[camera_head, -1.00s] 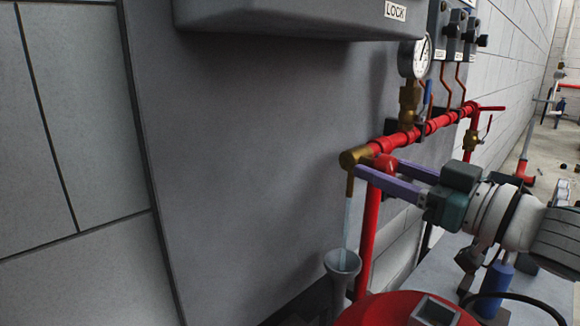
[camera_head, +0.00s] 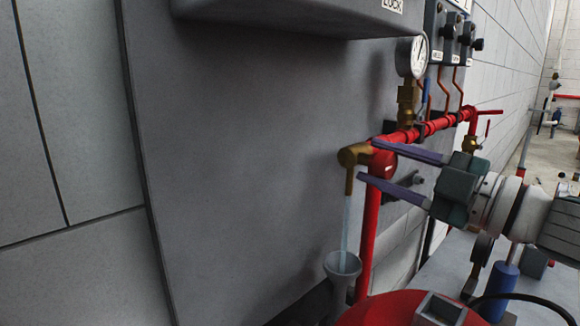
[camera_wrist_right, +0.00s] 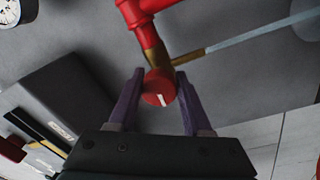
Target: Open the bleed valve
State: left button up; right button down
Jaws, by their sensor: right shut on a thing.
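The bleed valve has a red round knob (camera_head: 383,164) on a brass elbow outlet (camera_head: 350,157) at the left end of the red pipe. My right gripper (camera_head: 368,162) is shut on this knob, with one purple finger above it and one below in the head view. In the right wrist view the knob (camera_wrist_right: 158,90) sits between both fingers, with a white line on its face. A pale stream of water (camera_head: 346,225) runs from the outlet down into a grey funnel (camera_head: 342,265). My left gripper is not in view.
A pressure gauge (camera_head: 419,55) stands above the red pipe (camera_head: 425,130). A grey box (camera_head: 290,15) juts from the dark panel above. A red rounded body (camera_head: 385,310) lies below the gripper. The panel's left part is bare.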

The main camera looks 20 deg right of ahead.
jog(key=n+b, duration=0.1)
jog(key=n, duration=0.2)
jog(key=n+b, duration=0.1)
jog(key=n, duration=0.3)
jog(key=shift+g+y, duration=0.3)
jog(key=shift+y, duration=0.1)
jog(key=n+b, duration=0.1)
jog(key=n, duration=0.2)
jog(key=shift+r, duration=0.1)
jog(key=shift+n+b, duration=0.5)
jog(key=shift+n, duration=0.6)
jog(key=shift+c, duration=1.7)
grip_release()
